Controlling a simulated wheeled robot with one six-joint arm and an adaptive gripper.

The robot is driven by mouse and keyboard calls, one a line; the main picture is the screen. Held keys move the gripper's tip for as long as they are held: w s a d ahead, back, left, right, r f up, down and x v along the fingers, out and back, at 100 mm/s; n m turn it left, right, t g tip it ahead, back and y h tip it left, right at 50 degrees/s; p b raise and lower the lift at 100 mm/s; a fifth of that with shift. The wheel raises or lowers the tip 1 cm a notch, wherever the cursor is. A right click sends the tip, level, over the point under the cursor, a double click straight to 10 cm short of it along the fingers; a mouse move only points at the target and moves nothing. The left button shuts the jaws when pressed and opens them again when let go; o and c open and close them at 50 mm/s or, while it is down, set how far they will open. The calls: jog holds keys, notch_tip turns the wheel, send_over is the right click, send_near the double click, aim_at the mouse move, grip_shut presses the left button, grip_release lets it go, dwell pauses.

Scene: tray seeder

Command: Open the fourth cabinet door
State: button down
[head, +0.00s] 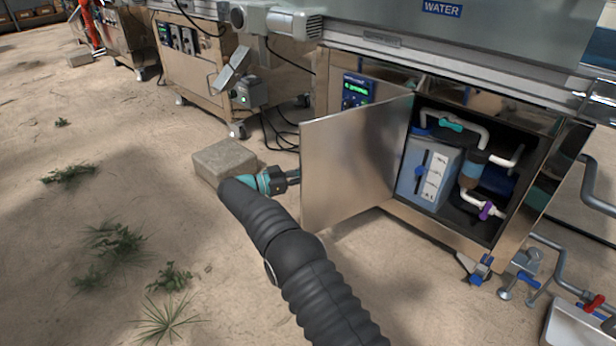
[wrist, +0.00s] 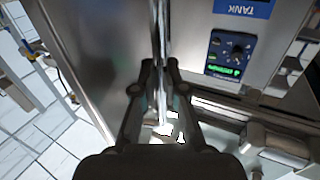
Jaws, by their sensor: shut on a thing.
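The cabinet door (head: 355,160) is a shiny metal panel under the tank with the "WATER" label (head: 441,9). It stands swung wide open, hinged on the left side of the opening. My gripper (head: 293,176) is at the door's free outer edge, its far finger partly hidden behind the panel. In the wrist view my gripper (wrist: 161,64) has one finger on each side of the door's edge, shut on it, with the door (wrist: 90,50) on the left. Inside the cabinet are white pipes (head: 470,127), a pale blue box with a scale (head: 428,172) and a purple valve (head: 488,211).
A concrete block (head: 222,160) lies on the sandy ground beside my gripper. Another wheeled metal cabinet (head: 190,75) stands behind, with loose cables (head: 280,130) near it. A control panel (wrist: 228,55) shows beside the door. Pipes with valves (head: 520,270) stand at right. The left ground is mostly open.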

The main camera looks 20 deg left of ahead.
jog(key=shift+w+g, duration=0.3)
jog(key=shift+w, duration=0.15)
dwell(0.3)
